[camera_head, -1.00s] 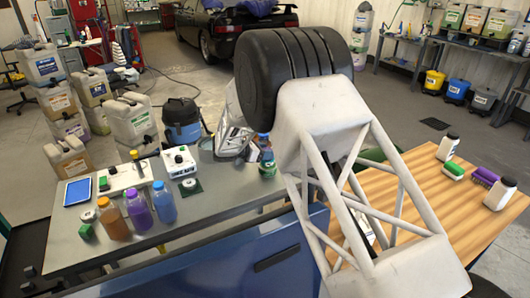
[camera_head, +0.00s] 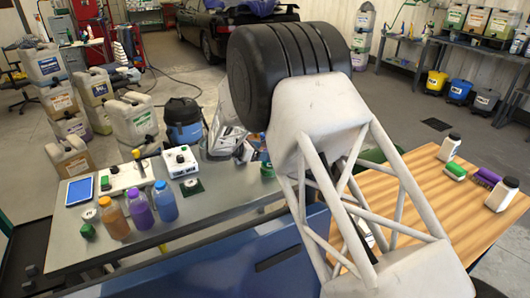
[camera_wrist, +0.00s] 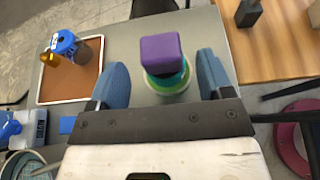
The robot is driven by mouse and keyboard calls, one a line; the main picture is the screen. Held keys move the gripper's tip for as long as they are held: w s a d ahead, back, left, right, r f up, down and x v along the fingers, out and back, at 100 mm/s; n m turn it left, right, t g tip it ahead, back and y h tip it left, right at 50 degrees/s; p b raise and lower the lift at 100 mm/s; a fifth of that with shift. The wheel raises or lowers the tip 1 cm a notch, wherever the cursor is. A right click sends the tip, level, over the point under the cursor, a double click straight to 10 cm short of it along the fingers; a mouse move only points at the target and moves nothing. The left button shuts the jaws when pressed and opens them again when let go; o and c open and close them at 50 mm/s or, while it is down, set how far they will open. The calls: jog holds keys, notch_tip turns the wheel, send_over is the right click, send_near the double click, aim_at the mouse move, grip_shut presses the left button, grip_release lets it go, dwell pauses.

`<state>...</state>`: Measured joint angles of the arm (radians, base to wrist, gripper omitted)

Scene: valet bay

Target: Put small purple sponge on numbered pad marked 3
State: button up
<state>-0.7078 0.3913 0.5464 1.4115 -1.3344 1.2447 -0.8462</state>
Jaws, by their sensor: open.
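A small purple sponge (camera_wrist: 161,53) shows in the wrist view as a rounded block. It is on or just above a round green and teal thing (camera_wrist: 170,83), whose lower part is partly hidden. My gripper (camera_wrist: 160,78) is open, its blue fingers left and right of the sponge with gaps on both sides. In the head view my arm hides most of the gripper, and I cannot make out this sponge. I can read no number 3 on any pad.
Orange, purple and blue bottles (camera_head: 138,208) stand on the grey table (camera_head: 215,190). The wooden table (camera_head: 425,205) at right holds white bottles and green and purple items. The wrist view shows a white-rimmed brown tray (camera_wrist: 92,84) with a blue-topped bottle (camera_wrist: 66,44).

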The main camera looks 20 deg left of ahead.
jog(key=v, duration=0.9)
jog(key=shift+d, duration=0.1)
dwell(0.7)
jog(key=s+d+r+m+g+y, duration=0.15)
jog(key=s+d+r+m, duration=0.35)
jog(key=d, duration=0.7)
jog(key=s+d+r+m+g, duration=0.3)
jog(key=d+r, duration=0.4)
jog(key=d, duration=0.5)
jog(key=s+d+r+m+g+y, duration=0.1)
jog(key=s+d+r+m+g, duration=0.3)
jog(key=d, duration=0.8)
jog(key=s+d+m+y, duration=0.2)
jog(key=s+d+m, duration=0.3)
jog(key=s, duration=0.6)
jog(key=s+d+r+m+t+y, duration=0.1)
jog(key=s+d+m, duration=0.4)
jog(key=s, duration=0.6)
jog(key=s+d+r+m+y, duration=0.1)
jog(key=s+d+m+y, duration=0.3)
jog(key=s+d, duration=0.3)
jog(key=s+m, duration=0.1)
jog(key=s, duration=0.3)
jog(key=shift+d, duration=0.3)
